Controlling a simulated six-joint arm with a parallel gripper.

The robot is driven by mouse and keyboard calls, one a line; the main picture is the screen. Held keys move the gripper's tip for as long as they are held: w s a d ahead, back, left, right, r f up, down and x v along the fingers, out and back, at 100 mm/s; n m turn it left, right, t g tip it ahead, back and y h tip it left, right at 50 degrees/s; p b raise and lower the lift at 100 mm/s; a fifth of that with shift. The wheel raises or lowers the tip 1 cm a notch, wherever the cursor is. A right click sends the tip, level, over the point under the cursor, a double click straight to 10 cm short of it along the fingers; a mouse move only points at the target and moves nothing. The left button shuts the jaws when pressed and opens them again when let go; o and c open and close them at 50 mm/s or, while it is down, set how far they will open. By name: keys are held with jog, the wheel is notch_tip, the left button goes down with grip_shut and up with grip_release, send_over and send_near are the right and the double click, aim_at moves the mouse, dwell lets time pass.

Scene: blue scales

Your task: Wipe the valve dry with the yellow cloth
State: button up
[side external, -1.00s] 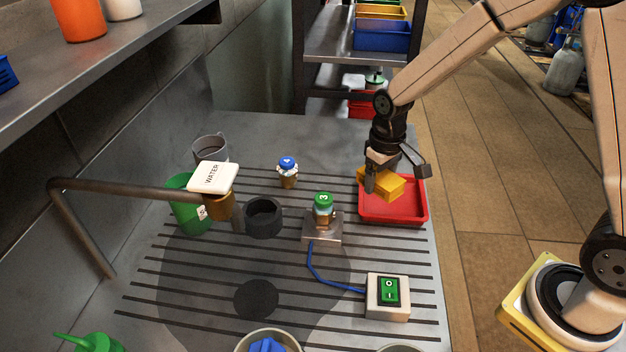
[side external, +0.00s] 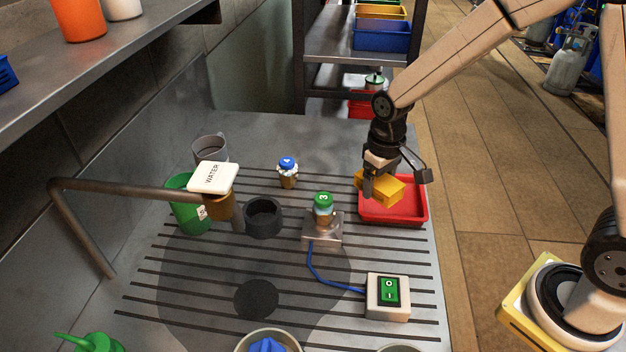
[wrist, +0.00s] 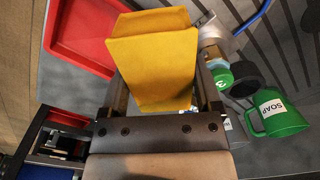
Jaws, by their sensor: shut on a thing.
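The yellow cloth (side external: 384,190), a thick folded block, is held in my gripper (side external: 370,186) above the red tray's left side. In the wrist view the cloth (wrist: 153,62) fills the space between the fingers. A brass-coloured valve with a green cap marked 3 (side external: 323,208) stands upright on a small metal block, left of the cloth and apart from it. A similar piece with a blue cap marked 4 (side external: 287,172) stands farther back on the left. The green cap also shows in the wrist view (wrist: 222,76), right of the cloth.
The red tray (side external: 424,212) lies at the worktop's right edge. A switch box (side external: 388,311) with a blue cable sits in front. A black ring (side external: 263,232), a green mug (side external: 183,205) and a pipe with a WATER sign (side external: 212,178) stand on the left.

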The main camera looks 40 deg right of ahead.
jog(key=s+a+r+n, duration=0.1)
jog(key=s+a+r, duration=0.2)
jog(key=s+a, duration=0.2)
jog(key=shift+s+a+n, duration=0.2)
jog(key=shift+a+n, duration=0.1)
jog(key=shift+a, duration=0.25)
jog(key=shift+w+f, duration=0.1)
jog(key=shift+w, duration=0.05)
jog(key=w+a+f, duration=0.1)
jog(key=w+f, duration=0.2)
jog(key=w, duration=0.6)
jog(key=shift+w+a+f, duration=0.25)
jog(key=shift+a+f, duration=0.1)
jog(key=shift+a, duration=0.05)
dwell(0.3)
jog(key=shift+f, duration=0.6)
dwell(1.3)
jog(key=shift+s, duration=0.1)
jog(key=shift+s+d+r, duration=0.1)
jog(key=shift+s+d, duration=0.05)
jog(key=shift+s, duration=0.6)
jog(key=shift+w, duration=0.15)
